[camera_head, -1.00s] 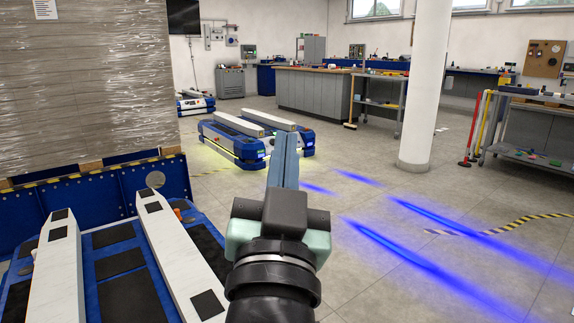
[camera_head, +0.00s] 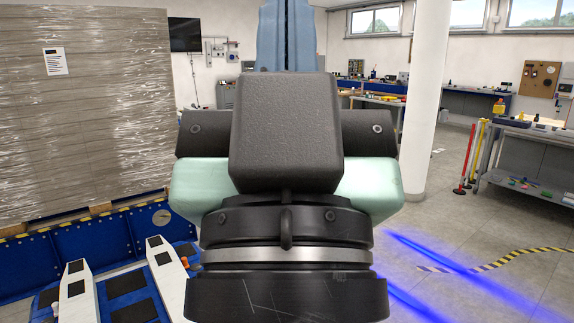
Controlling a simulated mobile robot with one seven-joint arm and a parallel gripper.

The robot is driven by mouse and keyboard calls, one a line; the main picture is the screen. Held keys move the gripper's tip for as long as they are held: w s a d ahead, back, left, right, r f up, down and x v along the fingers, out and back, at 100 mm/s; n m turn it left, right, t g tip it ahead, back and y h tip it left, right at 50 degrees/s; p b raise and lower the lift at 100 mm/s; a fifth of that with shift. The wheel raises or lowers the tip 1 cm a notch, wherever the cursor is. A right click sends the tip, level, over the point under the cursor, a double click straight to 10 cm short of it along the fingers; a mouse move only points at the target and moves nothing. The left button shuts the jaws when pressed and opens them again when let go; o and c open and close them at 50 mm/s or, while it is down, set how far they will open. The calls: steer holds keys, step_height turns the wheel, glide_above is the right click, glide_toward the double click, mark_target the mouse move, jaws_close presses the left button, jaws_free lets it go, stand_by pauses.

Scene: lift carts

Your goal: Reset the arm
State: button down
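My gripper (camera_head: 285,30) is large and close in the middle of the head view, seen from behind. Its dark wrist and pale green body fill the centre, and its blue-grey fingers point up and away at the top edge. The fingers appear to lie together with no clear gap, but their tips are cut off or hidden. I see nothing held between them. The gripper hides most of the middle of the room.
A blue lift cart (camera_head: 120,295) with white forks stands at the lower left, before a tall wrapped load (camera_head: 85,120). A white pillar (camera_head: 428,100) stands right of centre. A grey workbench (camera_head: 535,190) is at the far right. Floor at the lower right is clear.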

step_height(320, 180, up, 15)
steer(key=p, duration=1.2)
steer(key=shift+f, duration=0.15)
stand_by(0.8)
